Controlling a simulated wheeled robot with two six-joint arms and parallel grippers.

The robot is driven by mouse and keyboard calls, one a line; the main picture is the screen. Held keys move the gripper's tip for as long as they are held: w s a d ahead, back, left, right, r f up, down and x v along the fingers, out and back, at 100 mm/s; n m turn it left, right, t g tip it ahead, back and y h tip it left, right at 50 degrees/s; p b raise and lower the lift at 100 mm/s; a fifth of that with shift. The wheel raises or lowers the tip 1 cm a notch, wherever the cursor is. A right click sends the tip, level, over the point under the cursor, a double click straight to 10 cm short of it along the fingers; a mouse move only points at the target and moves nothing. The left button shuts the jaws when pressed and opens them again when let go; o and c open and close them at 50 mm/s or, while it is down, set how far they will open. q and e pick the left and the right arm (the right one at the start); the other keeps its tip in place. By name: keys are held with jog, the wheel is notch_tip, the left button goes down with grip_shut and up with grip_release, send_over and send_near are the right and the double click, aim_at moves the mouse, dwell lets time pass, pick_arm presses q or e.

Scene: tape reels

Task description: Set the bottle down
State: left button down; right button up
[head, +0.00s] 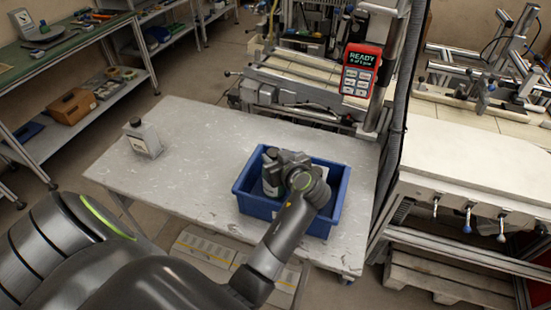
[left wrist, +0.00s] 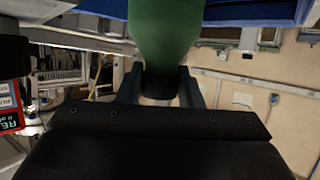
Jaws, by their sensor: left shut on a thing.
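A green bottle (left wrist: 165,35) is held by its dark neck between the fingers of my left gripper (left wrist: 160,86) in the left wrist view. In the head view the left gripper (head: 274,166) is over the left part of a blue bin (head: 245,205) on the grey table. A bit of the bottle with a pale label (head: 269,187) shows below the gripper, inside the bin's outline. The gripper and wrist hide most of the bottle, and I cannot tell whether it touches the bin's floor. My right gripper is not in view.
A grey canister (head: 143,140) with a dark cap stands on the left part of the table (head: 195,150). The table between canister and bin is clear. A red handheld device reading READY (head: 361,72) is mounted on a post behind the bin. A white bench (head: 475,185) stands at the right.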

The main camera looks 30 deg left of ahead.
pick_arm(q)
jog(key=shift+f, duration=0.6)
jog(key=c, duration=1)
grip_release()
